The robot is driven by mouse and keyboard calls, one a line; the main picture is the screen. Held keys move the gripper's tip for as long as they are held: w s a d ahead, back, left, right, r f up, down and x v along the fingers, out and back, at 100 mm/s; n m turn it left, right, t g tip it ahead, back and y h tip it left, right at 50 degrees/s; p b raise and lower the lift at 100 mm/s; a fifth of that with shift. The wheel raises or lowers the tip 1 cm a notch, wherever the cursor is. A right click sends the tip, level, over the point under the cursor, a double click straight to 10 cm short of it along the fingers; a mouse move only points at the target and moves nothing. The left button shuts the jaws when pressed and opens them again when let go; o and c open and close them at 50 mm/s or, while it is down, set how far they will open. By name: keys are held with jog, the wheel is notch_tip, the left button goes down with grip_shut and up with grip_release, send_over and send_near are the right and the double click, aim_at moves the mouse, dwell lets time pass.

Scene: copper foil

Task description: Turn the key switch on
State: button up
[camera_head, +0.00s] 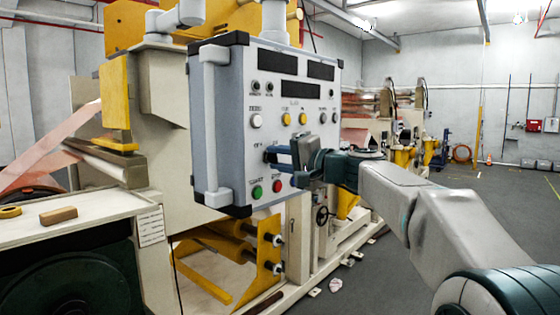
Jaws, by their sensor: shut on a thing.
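The grey control panel (229,150) hangs in the middle of the camera_head view, its front facing right. My gripper (272,155) reaches in from the right, with its blue fingers at the lower middle of the panel's front. It is shut on the key switch, which the fingers mostly hide. A small label shows on the panel just above the fingertips. The key's angle cannot be made out.
A green button (257,192) and a red button (277,184) sit just below my fingers. White and yellow buttons (286,119) and dark displays are above. A grey handle (212,125) runs along the panel's left side. Open floor (500,215) lies to the right.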

jog(key=m, duration=0.4)
jog(key=shift+m, duration=0.3)
jog(key=shift+f+m+p, duration=0.1)
jog(key=shift+m+p, duration=0.5)
jog(key=shift+m, duration=1.3)
jog(key=o, duration=1)
jog(key=b+v, duration=0.3)
jog(key=v, duration=1.1)
jog(key=shift+b, duration=0.35)
jog(key=shift+a, duration=0.1)
